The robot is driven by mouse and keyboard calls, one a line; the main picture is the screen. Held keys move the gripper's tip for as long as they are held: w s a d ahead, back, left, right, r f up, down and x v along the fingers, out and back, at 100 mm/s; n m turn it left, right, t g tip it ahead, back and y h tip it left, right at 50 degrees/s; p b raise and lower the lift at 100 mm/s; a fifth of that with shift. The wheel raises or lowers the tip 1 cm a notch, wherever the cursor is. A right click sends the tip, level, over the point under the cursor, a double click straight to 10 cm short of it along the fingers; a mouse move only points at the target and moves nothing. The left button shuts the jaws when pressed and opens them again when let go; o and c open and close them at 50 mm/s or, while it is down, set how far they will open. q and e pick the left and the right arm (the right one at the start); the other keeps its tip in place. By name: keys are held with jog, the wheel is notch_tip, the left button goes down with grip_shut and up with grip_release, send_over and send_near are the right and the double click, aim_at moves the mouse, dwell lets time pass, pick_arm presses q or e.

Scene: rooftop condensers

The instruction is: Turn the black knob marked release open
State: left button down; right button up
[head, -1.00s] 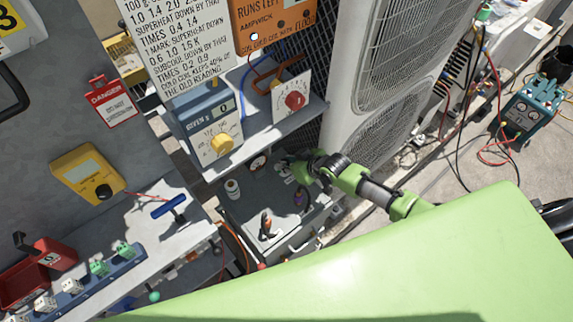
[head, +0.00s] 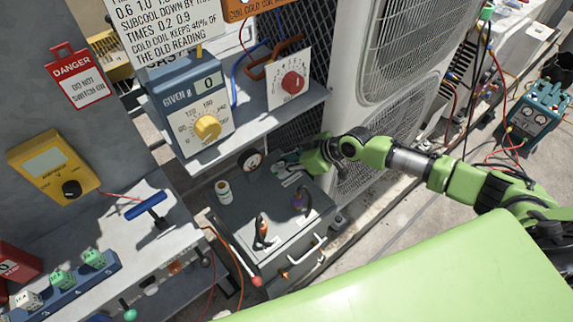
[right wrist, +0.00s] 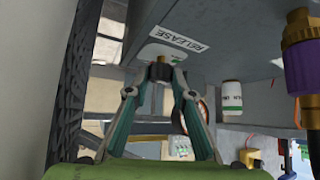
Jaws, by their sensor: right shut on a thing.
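The black knob (right wrist: 160,72) shows in the right wrist view between my fingertips, beside a white label reading RELEASE (right wrist: 182,38). My right gripper (right wrist: 160,80) is shut on this knob, with a fingertip on either side of it. In the head view my right gripper (head: 287,164) reaches in from the right over the far right part of a grey bench top (head: 240,222). The knob is mostly hidden by the gripper there. I cannot tell from these frames how far the knob is turned. My left gripper is not in view.
A white can (head: 223,192), a gauge (head: 251,161) and a purple-collared fitting (head: 300,200) stand near my right gripper. A shelf with a yellow dial (head: 207,127) and a red knob (head: 292,83) overhangs the bench. A condenser (head: 410,60) stands close behind my arm.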

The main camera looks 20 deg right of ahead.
jog(key=shift+w+r, duration=0.1)
jog(key=o, duration=1.1)
jog(key=shift+a, duration=0.1)
jog(key=v, duration=1.1)
jog(key=shift+d+r, duration=0.25)
jog(key=shift+r, duration=0.05)
